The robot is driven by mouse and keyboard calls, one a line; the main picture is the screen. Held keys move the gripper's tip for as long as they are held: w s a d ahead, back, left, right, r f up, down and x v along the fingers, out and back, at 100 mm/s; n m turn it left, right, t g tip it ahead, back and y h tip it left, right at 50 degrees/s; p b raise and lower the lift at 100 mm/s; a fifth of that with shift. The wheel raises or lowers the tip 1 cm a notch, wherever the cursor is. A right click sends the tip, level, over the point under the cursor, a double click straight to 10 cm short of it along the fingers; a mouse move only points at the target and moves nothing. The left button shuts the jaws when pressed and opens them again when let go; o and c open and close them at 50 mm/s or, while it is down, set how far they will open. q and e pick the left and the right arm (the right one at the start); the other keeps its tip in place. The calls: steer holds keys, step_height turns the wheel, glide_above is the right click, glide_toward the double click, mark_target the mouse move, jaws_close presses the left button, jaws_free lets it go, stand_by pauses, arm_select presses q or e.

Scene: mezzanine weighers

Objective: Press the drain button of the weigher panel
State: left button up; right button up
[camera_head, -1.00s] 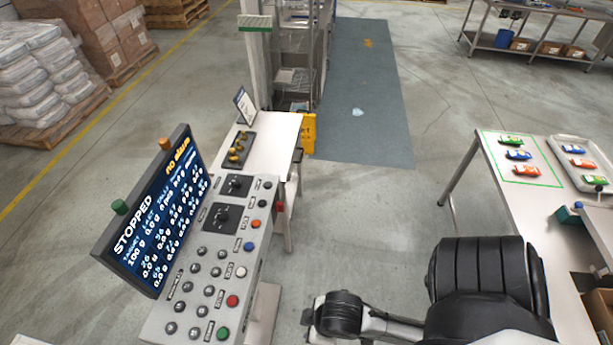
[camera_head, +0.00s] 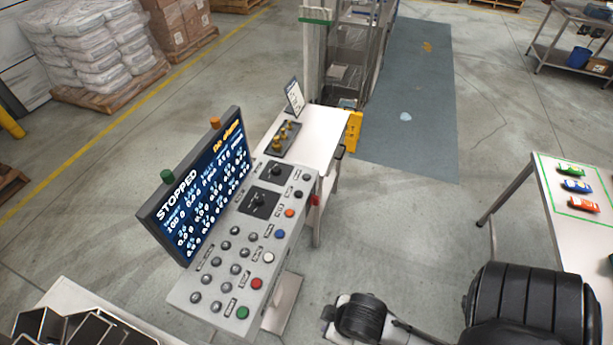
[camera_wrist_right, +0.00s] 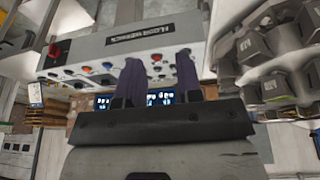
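The weigher panel (camera_head: 217,278) stands left of centre in the head view, its screen (camera_head: 200,196) reading STOPPED. A column of coloured buttons runs along its right side: green (camera_head: 242,312), red (camera_head: 256,283), white (camera_head: 268,257), blue (camera_head: 280,234), orange (camera_head: 289,213) and black (camera_head: 298,194). Their labels are too small to read, so I cannot tell which is drain. In the right wrist view the panel (camera_wrist_right: 165,37) appears upside down beyond my right gripper (camera_wrist_right: 160,62). Its two dark fingers are apart with nothing visibly held. My left gripper is not in view.
A red knob (camera_head: 315,200) sticks out from the panel's right side. A small table (camera_head: 322,127) adjoins the panel's far end. Metal hoppers (camera_head: 75,325) are at the lower left. Floor between is clear.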

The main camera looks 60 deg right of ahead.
steer(key=shift+d, duration=0.1)
jaws_close()
stand_by(0.6)
stand_by(0.7)
